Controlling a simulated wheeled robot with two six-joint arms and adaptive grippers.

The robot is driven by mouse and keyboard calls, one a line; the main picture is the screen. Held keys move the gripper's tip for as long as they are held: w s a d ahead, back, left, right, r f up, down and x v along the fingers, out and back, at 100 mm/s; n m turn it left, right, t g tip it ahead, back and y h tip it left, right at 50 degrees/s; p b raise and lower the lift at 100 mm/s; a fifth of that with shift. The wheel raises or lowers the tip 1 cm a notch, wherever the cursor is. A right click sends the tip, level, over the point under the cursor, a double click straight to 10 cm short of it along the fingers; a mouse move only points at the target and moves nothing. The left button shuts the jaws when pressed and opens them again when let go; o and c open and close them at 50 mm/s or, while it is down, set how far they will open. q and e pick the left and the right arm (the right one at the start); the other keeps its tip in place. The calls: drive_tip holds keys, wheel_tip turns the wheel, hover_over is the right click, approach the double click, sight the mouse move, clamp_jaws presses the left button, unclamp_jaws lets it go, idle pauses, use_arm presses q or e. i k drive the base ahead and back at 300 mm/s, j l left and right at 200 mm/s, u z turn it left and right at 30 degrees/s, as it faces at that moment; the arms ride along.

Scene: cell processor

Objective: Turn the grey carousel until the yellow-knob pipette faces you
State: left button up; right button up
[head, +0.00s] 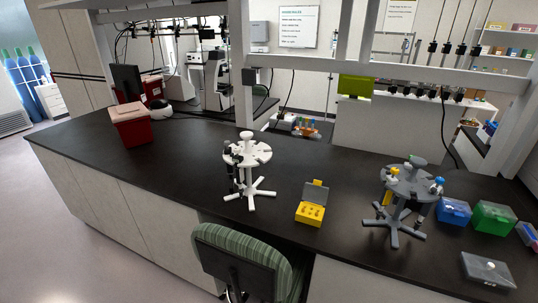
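The grey carousel (394,237) stands upright on the right part of the black bench, on a base with several legs. A pipette with yellow on it (387,197) hangs on the left side of the carousel. A pipette with a blue top (437,186) hangs on its right side, with a dark lower part below. Other details around the rim are too small to tell. Neither of my grippers is in view.
A white carousel (249,191) with dark pipettes stands to the left. An open yellow tip box (310,213) sits between the carousels. Blue (454,212) and green (493,219) boxes and a grey box (488,270) are at the right. A green chair (243,245) stands in front.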

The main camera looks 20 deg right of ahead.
sight(415, 180)
drive_tip(key=j+z, duration=0.1)
drive_tip(key=z, duration=0.2)
drive_tip(key=i+j+z, duration=0.1)
drive_tip(key=z, duration=1.65)
